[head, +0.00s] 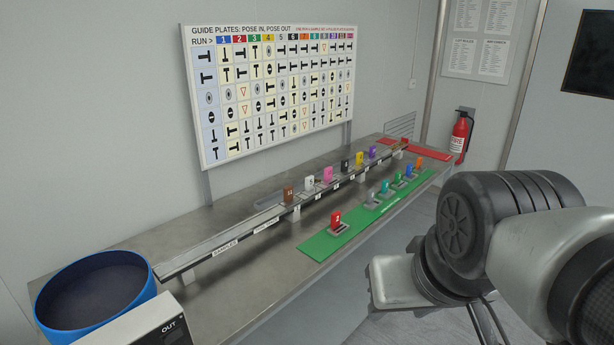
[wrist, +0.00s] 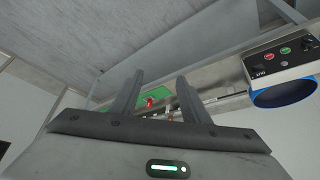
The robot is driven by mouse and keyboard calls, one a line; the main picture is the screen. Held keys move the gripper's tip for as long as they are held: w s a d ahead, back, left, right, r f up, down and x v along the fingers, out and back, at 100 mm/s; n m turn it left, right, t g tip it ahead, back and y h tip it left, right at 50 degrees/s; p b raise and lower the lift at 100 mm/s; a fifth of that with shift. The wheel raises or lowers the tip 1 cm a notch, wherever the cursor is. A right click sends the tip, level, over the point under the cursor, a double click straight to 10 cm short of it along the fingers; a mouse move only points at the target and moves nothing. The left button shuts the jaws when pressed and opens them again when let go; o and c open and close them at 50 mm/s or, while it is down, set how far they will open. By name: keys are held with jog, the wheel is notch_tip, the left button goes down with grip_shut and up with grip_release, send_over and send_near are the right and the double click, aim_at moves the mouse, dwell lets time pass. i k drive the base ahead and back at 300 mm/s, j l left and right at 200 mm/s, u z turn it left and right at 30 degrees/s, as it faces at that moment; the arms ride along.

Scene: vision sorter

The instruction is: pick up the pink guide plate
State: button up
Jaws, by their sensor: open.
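The pink guide plate (head: 328,174) stands upright on the long narrow rail (head: 215,243) on the bench in the head view. It is between a white plate (head: 309,182) on its left and a black plate (head: 345,167) on its right. I cannot make it out in the wrist view. My gripper (wrist: 160,77) shows in the wrist view with its two fingers apart and nothing between them. It is well away from the bench. The fingers are not clearly visible in the head view, where my arm fills the right side.
A brown plate (head: 287,195), a yellow plate (head: 359,160) and a purple plate (head: 372,152) also stand on the rail. A green mat (head: 318,246) in front holds a red plate (head: 336,218) and several others. A blue bin (head: 55,325) and an OUT box (head: 150,328) are at left.

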aim_at(329, 180)
jog(key=i+l+u, duration=0.15)
jog(key=u, duration=0.25)
jog(key=i+l+u, duration=0.1)
jog(key=u, duration=0.35)
jog(key=i+l+u, duration=0.15)
jog(key=l, duration=0.2)
jog(key=i+l+u, duration=0.15)
jog(key=l, duration=0.25)
jog(key=i+l+u, duration=0.15)
jog(key=l, duration=0.25)
jog(key=i+l, duration=0.15)
jog(key=l, duration=0.35)
jog(key=i+l, duration=0.1)
jog(key=l, duration=0.45)
jog(key=i+l+u, duration=0.1)
jog(key=l, duration=0.4)
jog(key=i+l, duration=0.15)
jog(key=l, duration=0.4)
jog(key=i+l+u, duration=0.1)
jog(key=l, duration=0.45)
